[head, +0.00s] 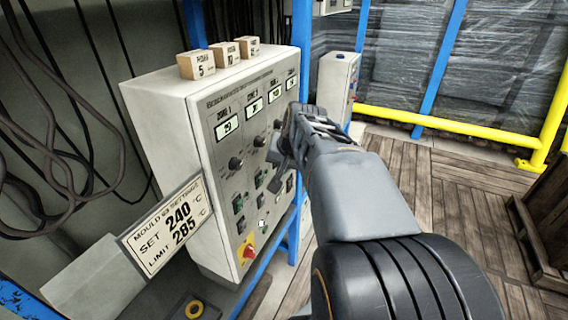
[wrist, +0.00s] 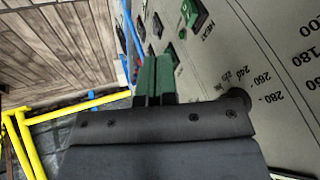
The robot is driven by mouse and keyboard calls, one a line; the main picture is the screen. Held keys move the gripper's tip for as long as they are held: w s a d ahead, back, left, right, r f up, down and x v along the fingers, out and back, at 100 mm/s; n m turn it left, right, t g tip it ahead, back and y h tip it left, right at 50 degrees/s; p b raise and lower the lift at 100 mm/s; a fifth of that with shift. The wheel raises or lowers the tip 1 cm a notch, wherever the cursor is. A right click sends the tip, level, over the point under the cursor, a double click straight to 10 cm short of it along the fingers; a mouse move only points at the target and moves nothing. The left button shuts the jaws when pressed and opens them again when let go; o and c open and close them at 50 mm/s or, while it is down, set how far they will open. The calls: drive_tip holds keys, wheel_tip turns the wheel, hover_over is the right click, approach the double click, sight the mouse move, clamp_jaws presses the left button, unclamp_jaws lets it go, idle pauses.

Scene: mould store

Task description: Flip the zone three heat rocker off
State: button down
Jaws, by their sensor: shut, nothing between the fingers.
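The control cabinet (head: 165,130) has a panel of zone columns, each with a display, a dial and dark rockers. The zone three display (head: 275,96) is in the third column. My gripper (head: 280,158) is in front of that column and hides part of it, including its upper rocker area. In the wrist view my gripper (wrist: 155,58) has its green fingertips together, with nothing between them. A rocker marked HEAT (wrist: 196,15) shows beyond the tips, slightly right; its zone number is not in view. I cannot tell any rocker's position or whether the tips touch the panel.
A dial (wrist: 237,98) stands out right of my fingers. A red and yellow stop switch (head: 247,251) is low on the panel. Wooden blocks (head: 228,53) sit on the cabinet. A settings sign (head: 168,226) stands at left. Yellow rails (head: 440,122) and wooden floor lie right.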

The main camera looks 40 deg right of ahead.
drive_tip(key=d+r+m, duration=0.2)
drive_tip(key=d, duration=0.5)
drive_tip(key=shift+w+d+r+m+t+h, duration=0.2)
drive_tip(key=shift+m+t+h, duration=0.1)
drive_tip(key=shift+m+h, duration=0.1)
drive_tip(key=w+a+r+p+x, duration=0.1)
drive_tip(key=w+x, duration=0.1)
drive_tip(key=x, duration=1)
drive_tip(key=shift+w+a+f, duration=0.15)
drive_tip(key=shift+a+f, duration=0.15)
drive_tip(key=shift+a, duration=0.35)
